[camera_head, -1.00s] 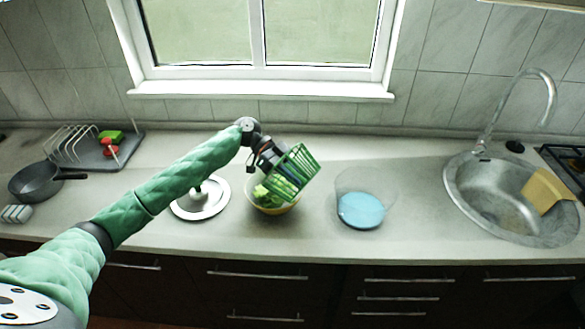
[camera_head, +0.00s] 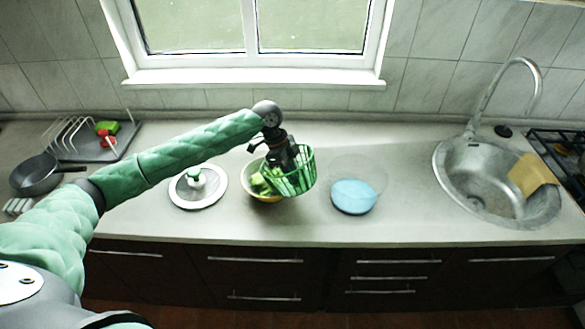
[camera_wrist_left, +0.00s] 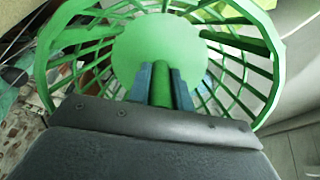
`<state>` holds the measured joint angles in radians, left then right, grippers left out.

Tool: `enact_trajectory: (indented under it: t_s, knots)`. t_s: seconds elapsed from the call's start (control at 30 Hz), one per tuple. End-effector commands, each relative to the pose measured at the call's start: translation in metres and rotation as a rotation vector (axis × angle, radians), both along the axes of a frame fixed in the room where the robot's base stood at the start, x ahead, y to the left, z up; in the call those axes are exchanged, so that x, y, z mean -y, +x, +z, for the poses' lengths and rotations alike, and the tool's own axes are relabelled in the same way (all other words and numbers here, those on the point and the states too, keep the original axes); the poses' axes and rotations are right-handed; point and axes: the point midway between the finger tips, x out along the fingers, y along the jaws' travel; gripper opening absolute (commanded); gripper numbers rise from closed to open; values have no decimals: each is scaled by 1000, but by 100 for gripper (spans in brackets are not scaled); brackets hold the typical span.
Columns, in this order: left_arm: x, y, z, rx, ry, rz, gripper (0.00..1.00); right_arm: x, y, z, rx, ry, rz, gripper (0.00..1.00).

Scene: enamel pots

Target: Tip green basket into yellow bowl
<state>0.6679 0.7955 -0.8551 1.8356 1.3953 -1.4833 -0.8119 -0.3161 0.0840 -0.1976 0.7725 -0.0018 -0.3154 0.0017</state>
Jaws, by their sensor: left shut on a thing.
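The green basket (camera_head: 304,172) is held by my left gripper (camera_head: 285,168) in the head view, just right of the yellow bowl and overlapping its right side. In the left wrist view the basket (camera_wrist_left: 150,48) shows its slatted wall and round bottom, with no contents visible. The fingers (camera_wrist_left: 160,85) are shut on a green bar of it. The yellow bowl (camera_head: 268,199) stands on the counter, partly hidden behind the gripper and basket. Green pieces (camera_head: 258,184) lie in the bowl. My right gripper is not in view.
A lid (camera_head: 198,186) lies left of the bowl. A clear container with a blue bottom (camera_head: 353,196) stands to the right. The sink (camera_head: 500,185) with a tap is at far right. A dark pan (camera_head: 38,176) and dish rack (camera_head: 90,140) are at far left.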

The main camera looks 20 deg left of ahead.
Motion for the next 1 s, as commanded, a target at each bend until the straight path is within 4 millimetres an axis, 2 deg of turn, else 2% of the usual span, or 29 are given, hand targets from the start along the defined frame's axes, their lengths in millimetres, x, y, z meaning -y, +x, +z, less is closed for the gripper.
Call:
enact_trajectory:
  t_s: [0.63, 0.77, 1.0]
  knots:
    - [-6, 2, -10, 109, 365, -3, 0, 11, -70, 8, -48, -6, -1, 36]
    - [-7, 2, -13, 123, 412, -1, 0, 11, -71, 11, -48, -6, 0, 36]
    - [-8, 2, -15, 128, 431, 0, 0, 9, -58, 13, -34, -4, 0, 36]
